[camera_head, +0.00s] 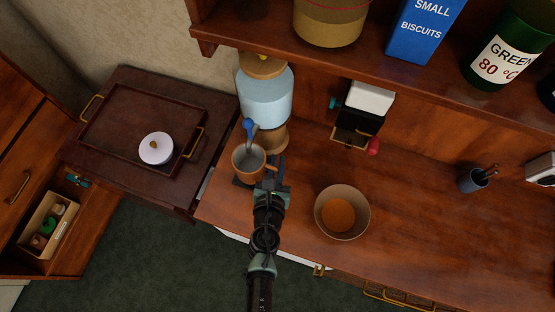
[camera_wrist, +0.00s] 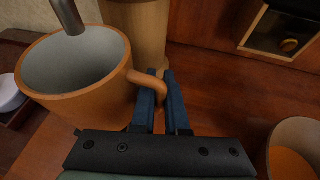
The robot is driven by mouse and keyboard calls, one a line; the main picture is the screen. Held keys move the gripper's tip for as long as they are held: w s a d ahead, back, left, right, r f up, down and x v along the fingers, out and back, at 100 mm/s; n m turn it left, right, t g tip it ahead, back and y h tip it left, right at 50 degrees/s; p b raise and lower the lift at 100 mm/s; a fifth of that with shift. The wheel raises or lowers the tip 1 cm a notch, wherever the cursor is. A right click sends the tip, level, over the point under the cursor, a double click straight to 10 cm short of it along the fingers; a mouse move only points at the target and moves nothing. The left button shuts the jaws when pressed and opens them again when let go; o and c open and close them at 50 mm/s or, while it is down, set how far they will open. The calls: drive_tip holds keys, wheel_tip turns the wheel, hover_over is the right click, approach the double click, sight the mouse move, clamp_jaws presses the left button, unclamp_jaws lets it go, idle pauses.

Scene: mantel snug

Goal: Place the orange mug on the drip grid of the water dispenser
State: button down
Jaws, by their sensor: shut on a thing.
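The orange mug (camera_head: 239,163) is upright, its grey inside facing up, beneath the tap of the water dispenser (camera_head: 265,95). My gripper (camera_head: 272,168) is shut on the mug's handle, on the right side of the mug. In the wrist view, the blue fingers (camera_wrist: 156,88) close on the handle of the mug (camera_wrist: 92,95). The metal spout (camera_wrist: 68,15) hangs over the mug's mouth. A dark edge, seemingly the drip grid (camera_head: 238,183), shows under the mug; most of it is hidden. I cannot tell whether the mug touches it.
A bowl with orange contents (camera_head: 342,212) stands on the counter to the right of my gripper. A black and white box-like device (camera_head: 366,108) stands behind it. A wooden shelf (camera_head: 260,32) overhangs the back. The counter's right part is mostly clear.

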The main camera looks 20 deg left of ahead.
drive_tip(key=shift+w+r, duration=0.1)
drive_tip(key=shift+w, duration=0.35)
drive_tip(key=shift+w+a+f, duration=0.1)
drive_tip(key=shift+w+f, duration=0.15)
wheel_tip(320, 180, down, 3)
drive_tip(key=b, duration=0.3)
drive_tip(key=shift+f, duration=0.1)
drive_tip(key=shift+f+b, duration=0.15)
drive_tip(key=shift+b, duration=0.2)
drive_tip(key=c, duration=0.9)
unclamp_jaws()
drive_tip(key=shift+s, duration=0.1)
drive_tip(key=shift+s+r+p, duration=0.25)
drive_tip(key=shift+p, duration=0.1)
drive_tip(key=v, duration=1.1)
drive_tip(key=shift+s+r, duration=0.1)
drive_tip(key=shift+s, duration=0.15)
